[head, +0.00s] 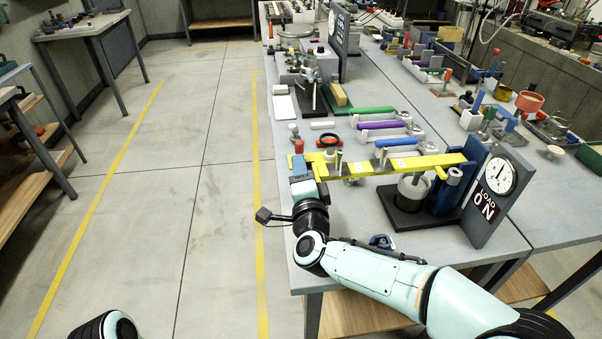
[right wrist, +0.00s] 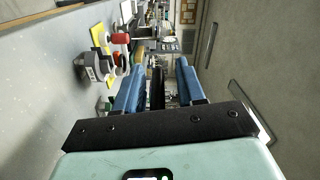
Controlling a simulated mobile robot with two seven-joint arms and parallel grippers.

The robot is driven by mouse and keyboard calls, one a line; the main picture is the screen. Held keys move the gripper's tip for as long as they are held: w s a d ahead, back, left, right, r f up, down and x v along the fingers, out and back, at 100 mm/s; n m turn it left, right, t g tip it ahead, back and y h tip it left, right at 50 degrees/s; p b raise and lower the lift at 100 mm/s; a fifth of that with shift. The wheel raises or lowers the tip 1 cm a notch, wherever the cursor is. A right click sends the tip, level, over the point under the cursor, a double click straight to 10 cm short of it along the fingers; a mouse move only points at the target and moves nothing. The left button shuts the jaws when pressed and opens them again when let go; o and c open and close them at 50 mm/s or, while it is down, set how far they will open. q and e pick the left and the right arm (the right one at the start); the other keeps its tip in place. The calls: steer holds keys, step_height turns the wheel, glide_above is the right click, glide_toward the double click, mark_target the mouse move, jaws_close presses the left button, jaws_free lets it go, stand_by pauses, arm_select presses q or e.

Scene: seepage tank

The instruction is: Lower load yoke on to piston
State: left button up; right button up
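A long yellow beam (head: 395,165), which looks like the load yoke, runs roughly level across the test stand. A red-topped knob (head: 299,147) stands near its left end. Under the beam's right part a pale cylinder (head: 413,190), likely the piston's, stands on a black base; whether beam and piston touch is unclear. My right gripper (head: 301,166) is at the beam's left end. In the right wrist view its blue fingers (right wrist: 158,68) are apart, with a dark bar between them that I cannot identify. The red knob (right wrist: 120,38) shows left of the fingers, not between them. My left gripper is out of view.
A gauge board (head: 496,186) reading "LOAD ON" stands right of the beam. Purple and green-handled items (head: 385,125) lie behind it. The floor (head: 200,200) to the left is clear.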

steer(key=s+d, duration=0.1)
steer(key=s, duration=1.2)
steer(key=shift+s, duration=0.15)
